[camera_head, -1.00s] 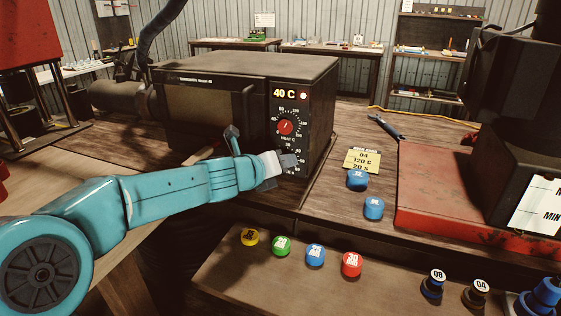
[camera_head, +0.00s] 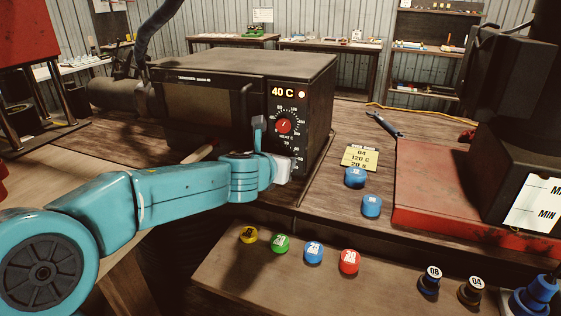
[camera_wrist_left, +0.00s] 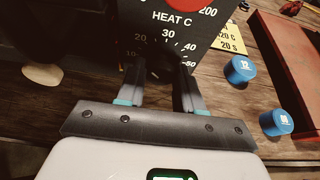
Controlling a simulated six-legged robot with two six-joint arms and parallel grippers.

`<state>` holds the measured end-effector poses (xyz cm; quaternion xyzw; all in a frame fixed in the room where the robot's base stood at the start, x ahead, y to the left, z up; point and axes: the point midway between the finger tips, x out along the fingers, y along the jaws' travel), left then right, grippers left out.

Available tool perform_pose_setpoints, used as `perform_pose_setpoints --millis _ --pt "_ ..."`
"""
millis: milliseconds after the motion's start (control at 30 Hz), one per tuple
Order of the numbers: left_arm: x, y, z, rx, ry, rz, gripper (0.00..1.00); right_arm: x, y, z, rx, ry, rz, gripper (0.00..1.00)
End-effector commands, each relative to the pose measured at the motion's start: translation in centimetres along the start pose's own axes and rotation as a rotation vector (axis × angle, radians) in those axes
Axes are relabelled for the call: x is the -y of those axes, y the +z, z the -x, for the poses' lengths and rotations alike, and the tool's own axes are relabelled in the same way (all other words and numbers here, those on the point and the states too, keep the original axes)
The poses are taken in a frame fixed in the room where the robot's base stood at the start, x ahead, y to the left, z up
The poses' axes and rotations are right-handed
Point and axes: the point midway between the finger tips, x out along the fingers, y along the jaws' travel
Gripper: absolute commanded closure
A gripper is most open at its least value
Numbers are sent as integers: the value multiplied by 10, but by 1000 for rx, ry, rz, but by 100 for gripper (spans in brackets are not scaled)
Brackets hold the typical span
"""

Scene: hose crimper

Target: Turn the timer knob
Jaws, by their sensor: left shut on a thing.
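The dark oven box (camera_head: 200,62) stands on the bench with a lit "40 C" display and a red heat knob (camera_head: 284,125) on its front panel. Below is the timer dial, mostly behind my left gripper (camera_head: 284,168) in the head view. In the left wrist view, the dial's numbers (camera_wrist_left: 168,34) show under "HEAT C". There my left gripper (camera_wrist_left: 158,72) has its two fingers around the dial's centre, shut on the dark timer knob, which is mostly hidden between them. The knob's pointer cannot be read. My right gripper is not in view.
A yellow note (camera_head: 361,158) and two blue caps (camera_head: 355,177) lie right of the oven. Several coloured caps (camera_head: 313,252) sit on the lower front shelf. A red machine base (camera_head: 455,195) stands at the right. A wrench (camera_head: 381,123) lies behind the note.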

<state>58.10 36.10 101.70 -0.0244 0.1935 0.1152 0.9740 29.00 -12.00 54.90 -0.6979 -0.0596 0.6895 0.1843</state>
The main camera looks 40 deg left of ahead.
Motion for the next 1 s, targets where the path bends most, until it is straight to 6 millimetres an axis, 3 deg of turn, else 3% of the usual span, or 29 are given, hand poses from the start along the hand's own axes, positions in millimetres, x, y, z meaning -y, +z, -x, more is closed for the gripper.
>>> perform_pose_setpoints --millis 367,400,467,500,833,1000 --pt "0 2 0 3 2 -4 95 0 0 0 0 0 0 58" --pt "0 2 0 3 2 -4 61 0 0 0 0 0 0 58" --pt "0 2 0 3 2 -3 41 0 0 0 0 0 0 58" --pt "0 1 0 3 2 -3 39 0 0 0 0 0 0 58" --pt "0 1 5 2 1 -3 39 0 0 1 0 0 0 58" --pt "0 3 34 3 0 -2 39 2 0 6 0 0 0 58"
